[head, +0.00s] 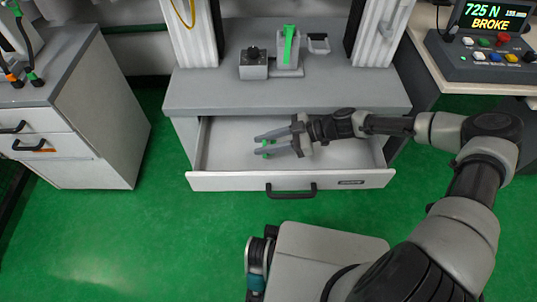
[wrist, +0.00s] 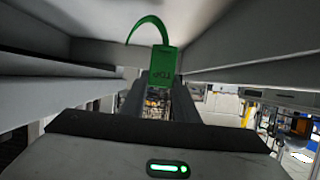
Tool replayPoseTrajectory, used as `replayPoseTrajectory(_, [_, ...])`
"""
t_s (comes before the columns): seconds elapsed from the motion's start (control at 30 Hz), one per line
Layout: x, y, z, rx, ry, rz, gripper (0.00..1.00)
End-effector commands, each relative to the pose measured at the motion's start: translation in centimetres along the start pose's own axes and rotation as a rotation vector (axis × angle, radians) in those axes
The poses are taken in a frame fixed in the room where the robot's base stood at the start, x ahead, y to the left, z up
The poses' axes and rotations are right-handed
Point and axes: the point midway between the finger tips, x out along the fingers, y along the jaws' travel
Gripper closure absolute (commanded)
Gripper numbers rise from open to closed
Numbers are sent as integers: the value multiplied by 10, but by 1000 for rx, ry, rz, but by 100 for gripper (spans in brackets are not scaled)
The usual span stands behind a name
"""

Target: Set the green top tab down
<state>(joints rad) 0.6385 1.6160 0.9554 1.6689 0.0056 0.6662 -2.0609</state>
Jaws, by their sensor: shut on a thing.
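The green top tab (head: 266,154) shows as a small green piece at my gripper's fingertips, inside the open drawer (head: 225,180). In the wrist view the green tab (wrist: 164,61) is a flat plate with dark lettering and a thin curved green strip rising from it. My gripper (head: 260,145) is shut on the tab, its fingers pointing left over the drawer's inside. I cannot tell whether the tab touches the drawer floor. My fingers partly hide it in the head view.
The grey bench top (head: 200,92) above the drawer carries a small dark-topped block (head: 254,66) and a stand with a green strip (head: 288,45). A control panel (head: 490,55) reading "BROKE" is at right. A grey cabinet (head: 100,110) stands at left. Most of the drawer is bare.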

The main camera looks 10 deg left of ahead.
Motion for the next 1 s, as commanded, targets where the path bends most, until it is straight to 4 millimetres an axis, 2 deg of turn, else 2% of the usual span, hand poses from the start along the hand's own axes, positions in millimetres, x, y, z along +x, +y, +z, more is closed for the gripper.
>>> replayPoseTrajectory(0.03, [4,0,8,2,1,1,94])
replayPoseTrajectory(0.17, [8,0,19,1,1,1,94])
replayPoseTrajectory(0.33, [18,0,42,2,0,1,94])
replayPoseTrajectory(0.57, [19,0,46,0,-1,2,94])
replayPoseTrajectory(0.6, [19,0,46,0,-2,2,69])
replayPoseTrajectory(0.7, [18,0,46,0,-1,2,54])
replayPoseTrajectory(1.0, [17,1,45,0,-1,2,54])
